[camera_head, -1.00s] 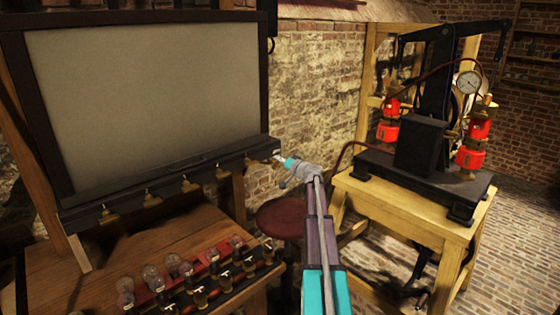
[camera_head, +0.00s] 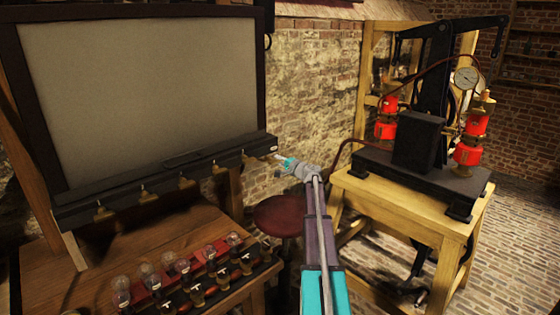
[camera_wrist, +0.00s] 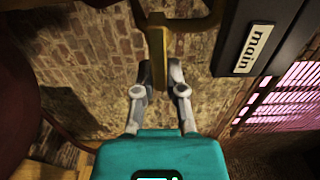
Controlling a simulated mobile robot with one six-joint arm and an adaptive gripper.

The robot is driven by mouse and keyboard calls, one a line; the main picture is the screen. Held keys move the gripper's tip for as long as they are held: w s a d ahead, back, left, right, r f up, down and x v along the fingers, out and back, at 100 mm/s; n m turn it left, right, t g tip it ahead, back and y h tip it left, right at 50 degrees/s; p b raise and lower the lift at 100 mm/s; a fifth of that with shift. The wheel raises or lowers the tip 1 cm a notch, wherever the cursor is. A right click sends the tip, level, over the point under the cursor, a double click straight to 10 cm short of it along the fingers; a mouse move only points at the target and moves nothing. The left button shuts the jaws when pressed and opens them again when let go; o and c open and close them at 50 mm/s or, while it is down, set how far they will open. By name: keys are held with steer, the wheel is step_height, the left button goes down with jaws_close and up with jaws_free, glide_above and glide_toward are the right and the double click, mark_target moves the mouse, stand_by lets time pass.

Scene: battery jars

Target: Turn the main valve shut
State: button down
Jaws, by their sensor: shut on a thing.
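The main valve has a brass lever (camera_wrist: 158,45) that shows in the wrist view beside a black panel with a white label (camera_wrist: 254,48) reading "main". My gripper (camera_wrist: 160,75) is shut on this lever, with one finger on each side of it. The lever points back towards the gripper's body, and a curved brass part joins its upper end. In the head view my gripper (camera_head: 277,157) is at the right end of the black rail (camera_head: 125,193) under the grey screen. There the lever is too small to make out in its jaws.
Several other brass valves (camera_head: 184,182) hang along the rail to the left. Bulbs and jars (camera_head: 170,270) stand on the wooden bench below. A red stool (camera_head: 278,216) and a yellow wooden table (camera_head: 440,215) with a black machine are to the right.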

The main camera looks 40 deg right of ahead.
steer(key=shift+s+f, duration=0.1)
steer(key=shift+s, duration=0.05)
stand_by(0.3)
steer(key=c, duration=0.7)
jaws_free()
steer(key=s+d, duration=0.1)
steer(key=s, duration=1.1)
